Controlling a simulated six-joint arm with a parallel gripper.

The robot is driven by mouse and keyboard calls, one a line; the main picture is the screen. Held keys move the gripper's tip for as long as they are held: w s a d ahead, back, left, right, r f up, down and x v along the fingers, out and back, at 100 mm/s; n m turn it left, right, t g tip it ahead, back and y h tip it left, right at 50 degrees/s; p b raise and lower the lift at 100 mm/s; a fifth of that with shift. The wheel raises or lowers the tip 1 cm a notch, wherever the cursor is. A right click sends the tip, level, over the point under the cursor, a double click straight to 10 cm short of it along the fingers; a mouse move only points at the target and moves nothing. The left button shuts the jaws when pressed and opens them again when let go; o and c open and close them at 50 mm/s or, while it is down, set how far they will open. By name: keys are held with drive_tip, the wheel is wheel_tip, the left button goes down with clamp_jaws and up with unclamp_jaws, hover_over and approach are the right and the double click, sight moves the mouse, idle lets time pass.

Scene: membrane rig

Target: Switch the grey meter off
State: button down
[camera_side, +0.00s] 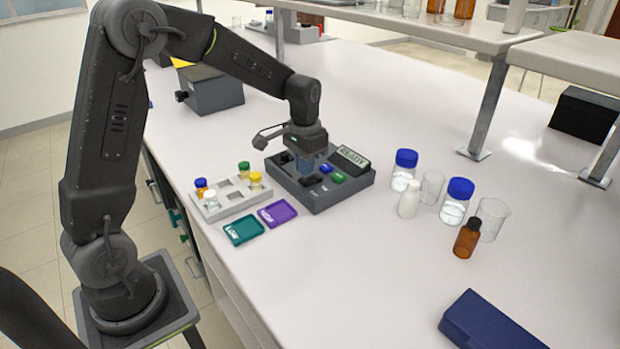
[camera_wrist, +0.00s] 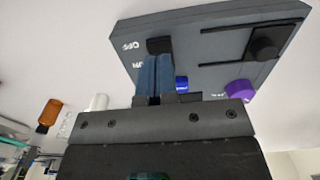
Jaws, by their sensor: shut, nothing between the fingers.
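The grey meter (camera_side: 330,192) is a low dark grey box on the bench, with a display reading READY (camera_side: 351,158), a blue button (camera_side: 326,168) and a green button (camera_side: 338,177). My gripper (camera_side: 309,176) points down over its front part, shut and empty. In the wrist view, the blue fingers of my gripper (camera_wrist: 154,77) are together beside a small black switch (camera_wrist: 160,45) on the meter (camera_wrist: 215,40). An OFF label (camera_wrist: 130,45) is beside the switch; a second label is partly hidden. I cannot tell whether the fingers touch the switch.
A black slider knob (camera_wrist: 264,46) sits on the meter. Bottles (camera_side: 404,170) and beakers (camera_side: 490,219) stand to the right.

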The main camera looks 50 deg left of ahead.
sight(305, 180)
drive_tip(key=shift+f, duration=1.15)
idle(0.4)
drive_tip(key=shift+r, duration=3.55)
drive_tip(key=shift+r, duration=0.1)
drive_tip(key=s+d+r+t, duration=0.2)
drive_tip(key=s+d, duration=0.3)
drive_tip(key=s, duration=0.6)
drive_tip(key=s+d+r+t, duration=0.3)
drive_tip(key=s+d+r, duration=0.1)
drive_tip(key=s, duration=0.6)
drive_tip(key=shift+s+d+r+t, duration=0.3)
drive_tip(key=shift+s+d+r, duration=0.05)
drive_tip(key=shift+s, duration=0.05)
